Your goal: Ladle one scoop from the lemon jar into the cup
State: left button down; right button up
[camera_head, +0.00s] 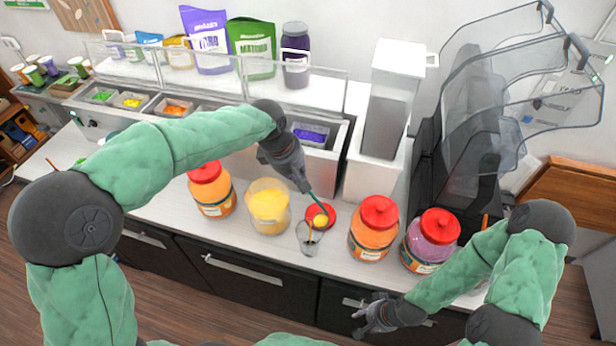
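The open lemon jar (268,212), full of yellow, stands on the counter without a lid. A red lid (328,208) lies to its right. The clear cup (309,246) stands just in front of the lid; a thin yellow streak shows at its upper part, but its contents are hard to make out. My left gripper (302,184) is shut on the teal handle of a ladle (317,200). The ladle's bowl holds yellow and is tilted close to the cup's rim. My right gripper (368,314) is empty, fingers apart, in front of the counter's front edge.
A lidded orange jar (212,190) stands left of the lemon jar. Another orange jar (373,232) and a purple jar (430,243), both red-lidded, stand right of the cup. Behind are a topping case (318,157), a white dispenser (380,130) and a dark machine (462,140).

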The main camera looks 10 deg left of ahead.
pick_arm(q)
jog(key=s+a+f+t+h+b, duration=0.3)
jog(key=a+f+b, duration=0.4)
jog(key=b, duration=1.3)
jog(key=s+a+f+n+t+h+b, duration=0.1)
jog(key=s+a+f+t+h+b, duration=0.2)
jog(key=b, duration=1.7)
jog(key=shift+s+a+f+h, duration=1.25)
jog(key=shift+a+f+h, duration=0.55)
jog(key=shift+a+f, duration=1.25)
jog(key=shift+d+f, duration=0.15)
jog(key=shift+d, duration=0.15)
